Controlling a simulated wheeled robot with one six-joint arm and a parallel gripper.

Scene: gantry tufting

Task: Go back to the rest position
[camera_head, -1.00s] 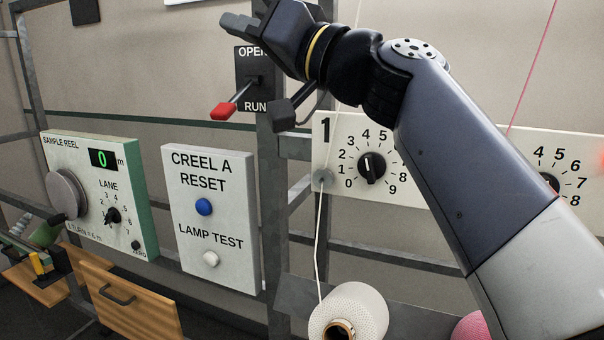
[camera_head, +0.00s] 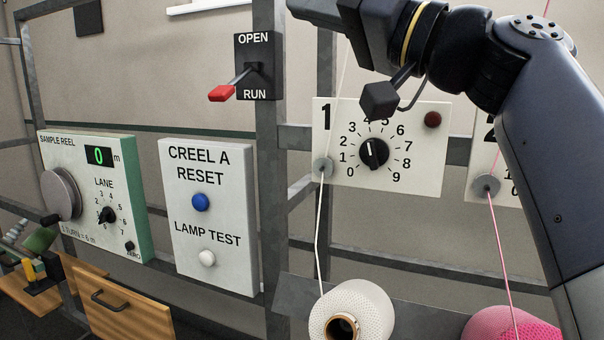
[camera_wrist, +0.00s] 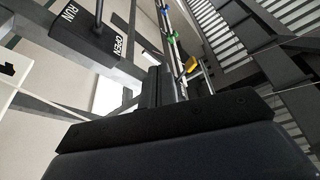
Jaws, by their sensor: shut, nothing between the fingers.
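My gripper (camera_head: 305,8) is at the top edge of the head view, partly cut off, with my arm coming in from the right. In the wrist view its fingers (camera_wrist: 165,85) are together, with nothing seen between them. The gripper is in free air, above and left of the lane 1 dial panel (camera_head: 330,178) and to the right of the OPEN/RUN switch (camera_head: 253,85), apart from both.
The CREEL A RESET panel (camera_head: 230,260) and sample reel panel (camera_head: 85,225) are at the left. A white yarn cone (camera_head: 372,305) and a pink cone (camera_head: 495,325) stand below, with yarns rising. A metal post (camera_head: 270,130) is left of my arm.

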